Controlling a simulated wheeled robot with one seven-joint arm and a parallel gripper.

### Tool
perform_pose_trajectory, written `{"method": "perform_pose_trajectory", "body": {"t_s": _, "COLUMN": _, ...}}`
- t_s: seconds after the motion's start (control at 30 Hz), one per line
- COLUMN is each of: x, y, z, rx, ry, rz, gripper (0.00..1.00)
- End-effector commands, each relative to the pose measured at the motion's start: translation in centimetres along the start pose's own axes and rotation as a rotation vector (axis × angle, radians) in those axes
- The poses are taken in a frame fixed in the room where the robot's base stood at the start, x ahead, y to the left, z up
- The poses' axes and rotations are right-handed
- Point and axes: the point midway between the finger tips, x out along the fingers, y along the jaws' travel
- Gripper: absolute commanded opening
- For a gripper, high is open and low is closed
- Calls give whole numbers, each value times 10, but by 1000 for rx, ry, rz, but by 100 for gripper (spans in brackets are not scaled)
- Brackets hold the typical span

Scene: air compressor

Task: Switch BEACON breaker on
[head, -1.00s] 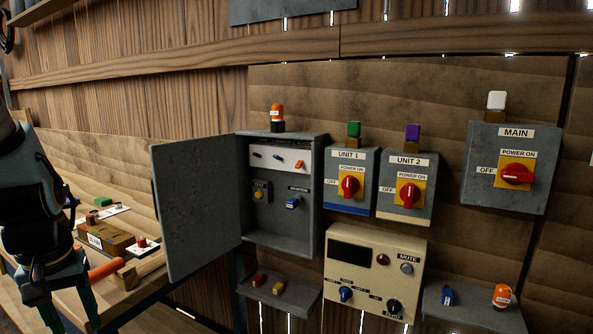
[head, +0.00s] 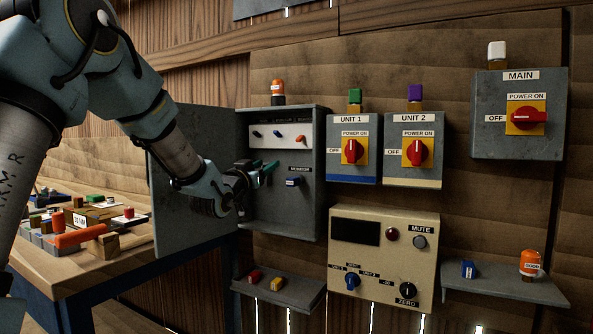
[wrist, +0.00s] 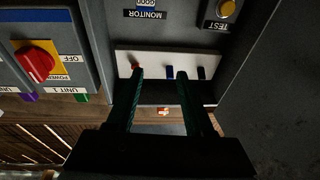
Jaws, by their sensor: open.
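The open grey box (head: 284,222) on the wall holds a white breaker panel (head: 265,143). The panel carries a dark toggle (head: 256,134) at left, a blue toggle (head: 277,134) in the middle and an orange toggle (head: 300,138) at right. Their labels are too small to read, so I cannot tell which is BEACON. My gripper (head: 264,172) is open and empty at the box's front, below the panel. In the wrist view, upside down, its fingers (wrist: 160,74) point toward the panel (wrist: 153,62). One finger lies near the orange toggle (wrist: 135,66); contact cannot be told.
The box's open door (head: 190,220) stands left, behind my arm. A blue MONITOR switch (head: 293,182) is inside the box. The UNIT 1 box (head: 352,120) adjoins at right. A beige control panel (head: 384,215) and a small shelf (head: 280,291) sit lower. An orange lamp (head: 278,88) tops the box.

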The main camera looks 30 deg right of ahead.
Motion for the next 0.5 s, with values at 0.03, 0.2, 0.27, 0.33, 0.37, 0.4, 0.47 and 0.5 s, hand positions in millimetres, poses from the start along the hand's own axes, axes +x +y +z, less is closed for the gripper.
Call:
{"method": "perform_pose_trajectory", "body": {"t_s": 0.03, "x": 6, "y": 15, "z": 5, "rx": -9, "ry": 61, "rz": 33, "gripper": 52}}
{"method": "perform_pose_trajectory", "body": {"t_s": 0.2, "x": 15, "y": 39, "z": -12, "rx": -28, "ry": 178, "rz": 88, "gripper": 52}}
{"method": "perform_pose_trajectory", "body": {"t_s": 0.27, "x": 19, "y": 41, "z": -15, "rx": -29, "ry": 187, "rz": 93, "gripper": 52}}
{"method": "perform_pose_trajectory", "body": {"t_s": 0.33, "x": 25, "y": 41, "z": -19, "rx": -29, "ry": 190, "rz": 93, "gripper": 52}}
{"method": "perform_pose_trajectory", "body": {"t_s": 0.37, "x": 28, "y": 41, "z": -20, "rx": -29, "ry": 190, "rz": 93, "gripper": 52}}
{"method": "perform_pose_trajectory", "body": {"t_s": 0.4, "x": 34, "y": 42, "z": -20, "rx": -29, "ry": 188, "rz": 92, "gripper": 52}}
{"method": "perform_pose_trajectory", "body": {"t_s": 0.47, "x": 44, "y": 43, "z": -23, "rx": -29, "ry": 188, "rz": 92, "gripper": 52}}
{"method": "perform_pose_trajectory", "body": {"t_s": 0.5, "x": 52, "y": 44, "z": -24, "rx": -29, "ry": 187, "rz": 92, "gripper": 52}}
